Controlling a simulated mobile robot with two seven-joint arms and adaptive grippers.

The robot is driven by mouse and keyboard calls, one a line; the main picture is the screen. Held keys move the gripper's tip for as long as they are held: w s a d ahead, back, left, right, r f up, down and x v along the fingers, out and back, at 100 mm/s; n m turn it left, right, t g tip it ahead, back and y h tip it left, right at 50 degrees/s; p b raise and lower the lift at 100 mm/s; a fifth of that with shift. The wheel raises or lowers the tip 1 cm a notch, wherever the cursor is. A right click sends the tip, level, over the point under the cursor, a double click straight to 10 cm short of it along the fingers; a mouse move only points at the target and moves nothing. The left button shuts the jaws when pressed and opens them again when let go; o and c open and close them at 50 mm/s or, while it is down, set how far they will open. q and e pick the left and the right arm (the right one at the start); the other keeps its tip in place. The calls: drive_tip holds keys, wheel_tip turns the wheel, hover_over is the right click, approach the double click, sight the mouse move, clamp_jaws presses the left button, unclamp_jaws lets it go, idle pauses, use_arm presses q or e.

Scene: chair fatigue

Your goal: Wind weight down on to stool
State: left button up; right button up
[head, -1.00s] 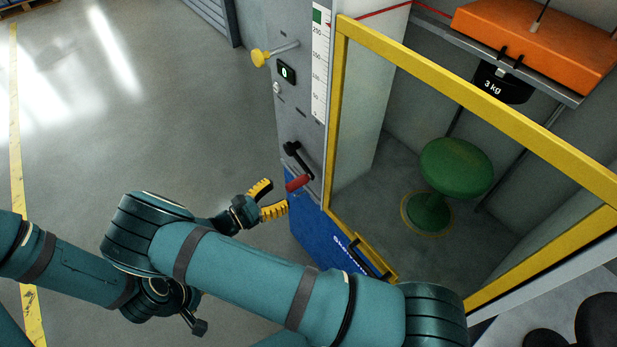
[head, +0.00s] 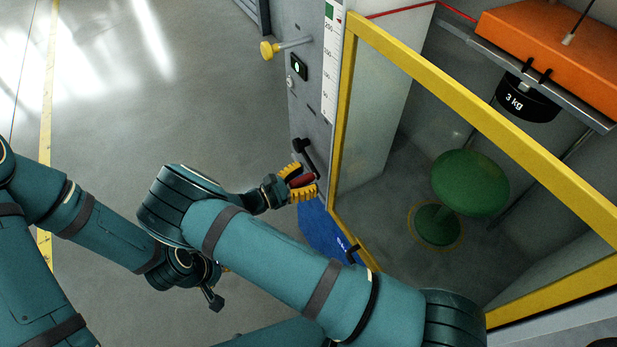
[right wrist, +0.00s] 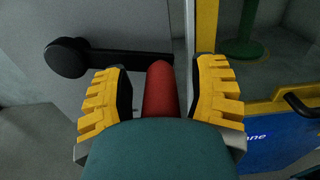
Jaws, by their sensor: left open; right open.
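The black 3 kg weight (head: 526,103) hangs under the orange block inside the machine, above the round green stool (head: 470,182), with a clear gap between them. The crank's red handle (head: 304,181) is on the front panel's lower part. My right gripper (head: 304,182) is open, with its yellow fingers on either side of the handle. In the right wrist view the red handle (right wrist: 159,92) stands between the fingers, with gaps on both sides. The dark crank arm (right wrist: 125,62) runs left to its hub. My left gripper (head: 217,284) is open, low and mostly hidden behind my right arm.
A yellow-framed clear door (head: 480,125) stands just right of the crank. The panel carries a yellow knob (head: 268,51), a small display (head: 298,67) and a vertical scale (head: 330,75). A blue panel (head: 322,228) is below the crank. Open floor lies left.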

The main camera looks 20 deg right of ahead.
drive_tip(key=shift+c, duration=0.3)
clamp_jaws()
drive_tip(key=shift+s+r+n+p, duration=0.1)
drive_tip(key=shift+r+n+p, duration=0.85)
drive_tip(key=shift+p, duration=0.2)
wheel_tip(320, 180, up, 2)
drive_tip(key=shift+n+p, duration=0.95)
drive_tip(key=shift+p, duration=0.1)
drive_tip(key=shift+w+r+n+p, duration=0.2)
drive_tip(key=shift+r+n+p, duration=0.35)
drive_tip(key=shift+n, duration=0.25)
drive_tip(key=shift+w+r+n+p, duration=0.15)
drive_tip(key=shift+r+n+p, duration=0.35)
drive_tip(key=shift+n, duration=0.3)
